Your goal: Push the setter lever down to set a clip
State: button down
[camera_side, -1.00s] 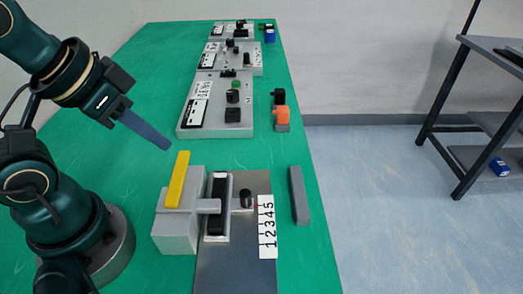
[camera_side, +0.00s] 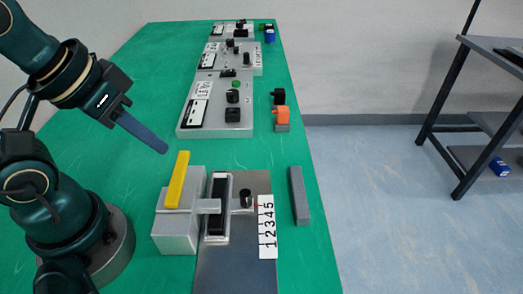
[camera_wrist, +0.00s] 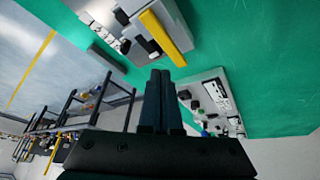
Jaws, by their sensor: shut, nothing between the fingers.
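The setter lever is a yellow bar (camera_side: 178,180) on top of a grey block (camera_side: 176,232) at the near end of the bench. It stands tilted up, with its far end raised. It also shows in the wrist view (camera_wrist: 163,36). My gripper (camera_side: 165,150) is shut and empty, its blue-grey fingers pointing down and right. The fingertips are in the air, up and to the left of the lever's upper end, apart from it. In the wrist view the shut fingers (camera_wrist: 160,76) fill the middle. I cannot make out a clip.
Beside the block is a small conveyor with a black belt (camera_side: 218,203), a black knob (camera_side: 246,198) and a numbered strip (camera_side: 267,226). A grey bar (camera_side: 299,195) lies to its right. More control panels (camera_side: 217,105) stand farther back. Green bench top is clear at left.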

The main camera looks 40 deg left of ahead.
jog(key=s+d+n+g+h, duration=0.1)
jog(key=s+d+n+g, duration=0.15)
jog(key=n, duration=0.45)
notch_tip(320, 180, up, 3)
jog(key=n+g+h, duration=0.3)
jog(key=n+h, duration=0.5)
jog(key=n, duration=1)
send_over(173, 172)
jog(key=shift+a+r, duration=0.1)
jog(key=shift+f, duration=4.45)
jog(key=shift+f, duration=0.15)
jog(key=shift+f, duration=0.25)
